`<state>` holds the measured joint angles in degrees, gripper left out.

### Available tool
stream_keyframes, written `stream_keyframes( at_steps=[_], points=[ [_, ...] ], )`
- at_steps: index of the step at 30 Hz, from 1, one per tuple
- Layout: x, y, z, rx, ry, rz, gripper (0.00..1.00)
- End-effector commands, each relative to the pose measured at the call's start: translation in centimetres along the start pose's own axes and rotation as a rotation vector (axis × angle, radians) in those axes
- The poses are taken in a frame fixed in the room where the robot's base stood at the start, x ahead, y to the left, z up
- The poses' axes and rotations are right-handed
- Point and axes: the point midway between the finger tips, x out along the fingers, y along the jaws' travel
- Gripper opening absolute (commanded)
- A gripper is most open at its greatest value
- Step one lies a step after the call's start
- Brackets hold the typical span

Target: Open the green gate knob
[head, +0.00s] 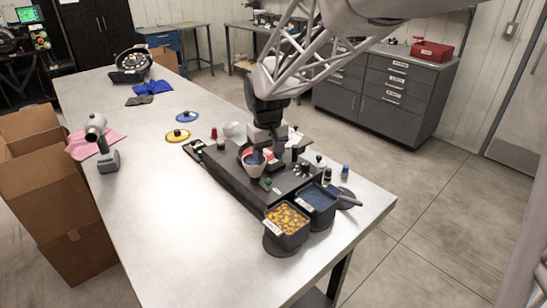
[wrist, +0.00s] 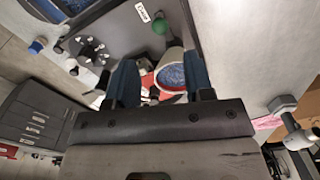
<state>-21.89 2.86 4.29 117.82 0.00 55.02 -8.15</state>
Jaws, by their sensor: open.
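A round green knob (wrist: 159,26) shows in the wrist view, beyond my fingertips and beside a white label. In the head view a small green knob (head: 268,183) sits on the near side of the dark seed meter base (head: 238,187). My gripper (head: 262,152) is over the middle of the base. In the wrist view my gripper (wrist: 162,82) is open, its two fingers apart. A white cup with blue contents (wrist: 171,76) shows between the fingers; I cannot tell whether they touch it. The green knob is apart from the fingers.
A bin of orange-yellow pieces (head: 287,222) and a bin of blue pieces (head: 318,198) stand at the base's near right end. Several small knobs (head: 303,167) are right of my gripper. Blue and yellow discs (head: 178,136) lie left on the table, which is mostly clear there.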

Motion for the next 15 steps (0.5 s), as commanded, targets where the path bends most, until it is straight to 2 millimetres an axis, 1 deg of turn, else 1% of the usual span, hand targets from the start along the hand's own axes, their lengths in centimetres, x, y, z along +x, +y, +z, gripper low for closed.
stream_keyframes(
  at_steps=[5,8,15],
  points=[
    [0.7,0.0,0.0,0.0,-0.002,0.0,0.48],
    [1.4,0.0,0.0,0.0,-0.002,0.0,0.48],
    [4.2,0.0,0.0,0.0,-0.002,0.0,0.48]
  ],
)
